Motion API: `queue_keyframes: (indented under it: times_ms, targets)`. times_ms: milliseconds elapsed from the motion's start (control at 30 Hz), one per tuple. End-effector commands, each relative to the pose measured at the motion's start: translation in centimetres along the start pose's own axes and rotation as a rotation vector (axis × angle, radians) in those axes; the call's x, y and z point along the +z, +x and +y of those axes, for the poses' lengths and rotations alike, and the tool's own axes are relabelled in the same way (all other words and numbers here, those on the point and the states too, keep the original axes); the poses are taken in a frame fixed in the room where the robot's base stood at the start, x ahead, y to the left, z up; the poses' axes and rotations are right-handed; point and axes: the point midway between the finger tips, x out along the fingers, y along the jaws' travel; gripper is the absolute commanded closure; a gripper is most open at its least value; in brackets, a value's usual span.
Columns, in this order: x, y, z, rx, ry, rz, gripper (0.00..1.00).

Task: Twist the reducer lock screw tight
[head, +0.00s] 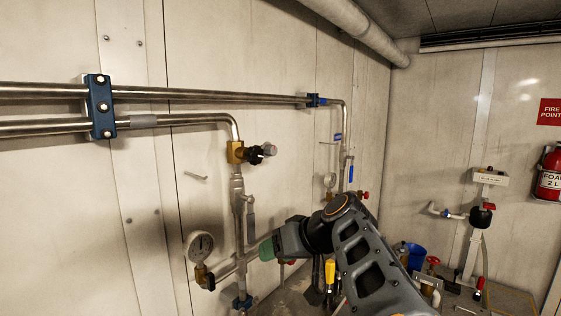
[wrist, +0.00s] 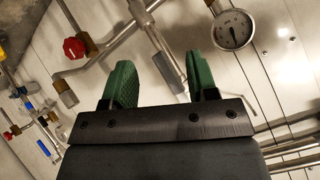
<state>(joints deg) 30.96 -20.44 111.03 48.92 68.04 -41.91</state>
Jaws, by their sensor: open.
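A brass reducer (head: 236,152) with a black knob (head: 256,155) sits on the wall pipe below the bend in the head view. A small pale and reddish end shows at the knob's right; I cannot tell whether this is the lock screw. My gripper (head: 265,250) is well below the reducer, near the lower pipework. In the wrist view my gripper (wrist: 162,75) has its two green fingers apart with nothing held. A grey pipe section (wrist: 168,72) shows beyond the gap between them. The reducer is not clearly seen in the wrist view.
Steel pipes (head: 180,95) run along the wall above.

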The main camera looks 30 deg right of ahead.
Motion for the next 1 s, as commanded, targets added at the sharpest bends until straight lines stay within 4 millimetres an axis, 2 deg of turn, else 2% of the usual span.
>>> queue_keyframes:
  times_ms: [33, 100, 200, 300, 433, 567, 1000]
  targets:
    - [-2.5, -2.0, 1.2, -0.022, -0.033, 0.103, 0.47]
    - [-5.8, -5.2, 1.7, -0.055, -0.113, 0.244, 0.47]
    - [-9.2, -9.7, 2.3, -0.074, -0.236, 0.417, 0.47]
    - [-11.3, -13.3, 2.4, -0.073, -0.347, 0.544, 0.47]
    - [-12.8, -16.0, 2.1, -0.067, -0.442, 0.64, 0.47]
    - [-14.0, -16.1, 1.6, -0.067, -0.477, 0.673, 0.47]
    - [-18.8, -9.7, -0.2, -0.07, -0.478, 0.671, 0.47]
